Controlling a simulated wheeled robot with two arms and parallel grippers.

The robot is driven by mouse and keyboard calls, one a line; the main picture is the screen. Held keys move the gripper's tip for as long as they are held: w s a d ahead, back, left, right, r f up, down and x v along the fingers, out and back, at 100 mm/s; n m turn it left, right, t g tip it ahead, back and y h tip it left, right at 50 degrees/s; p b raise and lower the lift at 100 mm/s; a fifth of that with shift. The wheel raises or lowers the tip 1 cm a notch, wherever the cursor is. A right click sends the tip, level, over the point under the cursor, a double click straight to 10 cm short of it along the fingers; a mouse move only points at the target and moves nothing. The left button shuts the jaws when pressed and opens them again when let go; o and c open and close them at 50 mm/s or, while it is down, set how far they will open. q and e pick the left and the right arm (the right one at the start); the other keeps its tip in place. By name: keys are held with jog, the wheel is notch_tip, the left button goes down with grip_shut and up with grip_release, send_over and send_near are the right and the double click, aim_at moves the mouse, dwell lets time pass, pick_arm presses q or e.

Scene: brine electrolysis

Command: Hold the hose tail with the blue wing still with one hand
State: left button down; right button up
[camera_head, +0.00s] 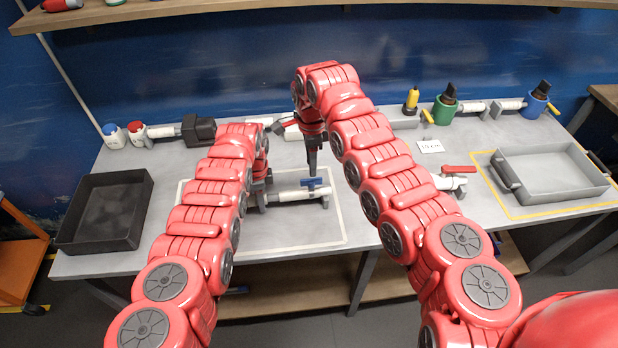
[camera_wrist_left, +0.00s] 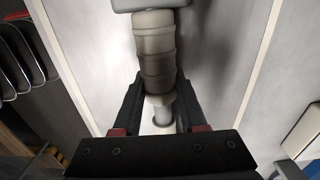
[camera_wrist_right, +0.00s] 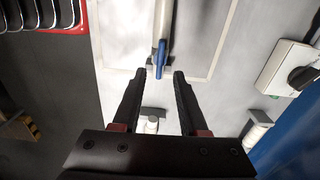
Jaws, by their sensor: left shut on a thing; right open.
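The white hose tail (camera_head: 290,196) with the blue wing (camera_head: 312,182) lies left to right inside the white outlined area of the table. My left gripper (camera_head: 262,194) is shut around its left part. In the left wrist view the ribbed grey-white section (camera_wrist_left: 156,50) runs up from between the fingers. My right gripper (camera_head: 312,170) points down just above the blue wing. It is open, and in the right wrist view the blue wing (camera_wrist_right: 160,58) shows just beyond its fingertips, with no clear contact. My left arm partly hides the left end of the hose tail.
A black tray (camera_head: 72,238) stands at the left. A grey tray (camera_head: 508,176) sits at the right within a yellow outline. A red-handled valve (camera_head: 458,170) lies partly behind my right arm. Green (camera_head: 444,110) and blue (camera_head: 533,106) fittings stand at the back right.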

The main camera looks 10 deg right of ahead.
aim_at(311, 182)
jog(key=shift+f, duration=3)
jog(key=shift+c, duration=0.3)
grip_shut()
